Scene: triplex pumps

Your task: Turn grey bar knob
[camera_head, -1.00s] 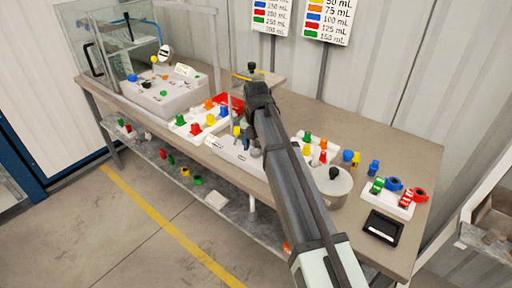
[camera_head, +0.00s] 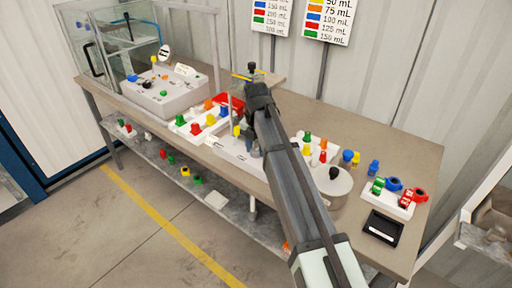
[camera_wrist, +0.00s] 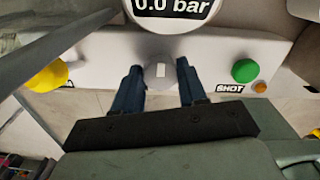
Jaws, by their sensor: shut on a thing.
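The grey bar knob (camera_wrist: 157,56) is on the front of a white panel in the wrist view, below a round gauge (camera_wrist: 172,10) reading "0.0 bar". It is pale grey and round, with a small white mark on its face. My gripper (camera_wrist: 160,76) has its two dark blue fingers on the left and right sides of the knob and is shut on it. In the head view my arm reaches over the bench and hides the knob and most of the gripper.
On the same panel, a yellow knob (camera_wrist: 47,76) is to the left and a green button (camera_wrist: 245,71) labelled "SHOT" to the right, with a small orange light (camera_wrist: 260,87). The bench (camera_head: 395,150) holds coloured parts. A black tray (camera_head: 383,228) lies at the right.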

